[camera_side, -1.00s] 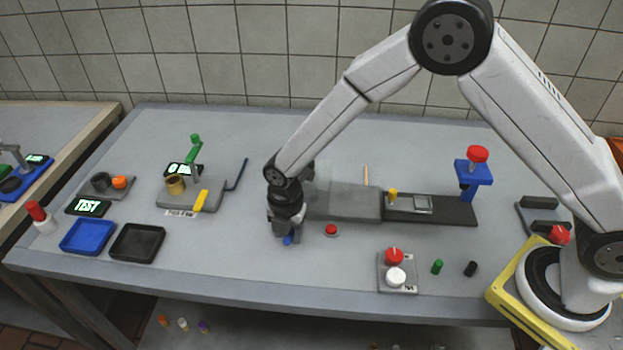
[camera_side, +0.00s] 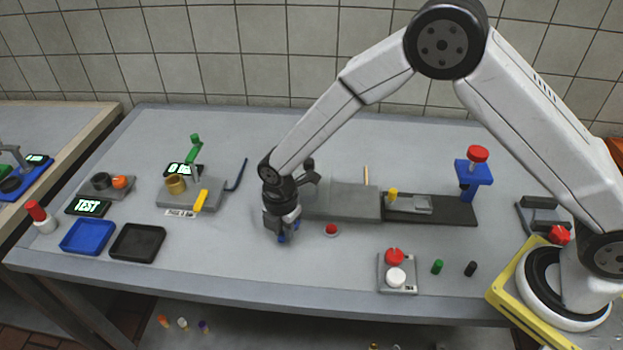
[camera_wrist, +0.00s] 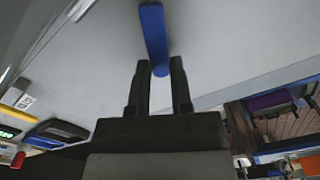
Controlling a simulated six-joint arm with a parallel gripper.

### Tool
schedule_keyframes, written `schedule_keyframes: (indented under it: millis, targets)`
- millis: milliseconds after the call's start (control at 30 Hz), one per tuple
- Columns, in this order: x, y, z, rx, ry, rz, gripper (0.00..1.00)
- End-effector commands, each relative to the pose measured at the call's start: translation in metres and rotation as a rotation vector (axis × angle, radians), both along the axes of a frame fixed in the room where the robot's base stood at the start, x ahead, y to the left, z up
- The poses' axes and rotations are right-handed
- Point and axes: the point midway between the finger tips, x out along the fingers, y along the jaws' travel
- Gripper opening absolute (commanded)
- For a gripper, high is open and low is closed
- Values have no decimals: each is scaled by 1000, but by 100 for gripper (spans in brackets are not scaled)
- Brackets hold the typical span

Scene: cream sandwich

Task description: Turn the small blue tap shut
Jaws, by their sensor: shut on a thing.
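The small blue tap (camera_wrist: 153,38) shows in the wrist view as a blue lever with its near end between my fingertips. My gripper (camera_wrist: 158,72) is shut on this end. In the side view my gripper (camera_side: 282,232) points down low over the middle of the bench, and only small bits of blue show around its fingers. The tap's body and pivot are mostly hidden behind my gripper there.
A grey block (camera_side: 342,200) stands just right of my gripper, with a red button (camera_side: 331,230) close by. A black tray (camera_side: 138,243) and a blue tray (camera_side: 88,237) lie to the left. The bench in front of my gripper is clear.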

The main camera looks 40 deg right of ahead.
Motion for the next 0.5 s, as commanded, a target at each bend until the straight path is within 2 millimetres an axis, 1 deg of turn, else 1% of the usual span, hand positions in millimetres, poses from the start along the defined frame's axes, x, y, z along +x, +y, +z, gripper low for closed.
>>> schedule_keyframes:
  millis: [500]
  targets:
    - [21, 1, 0, 1, -2, -487, 0]
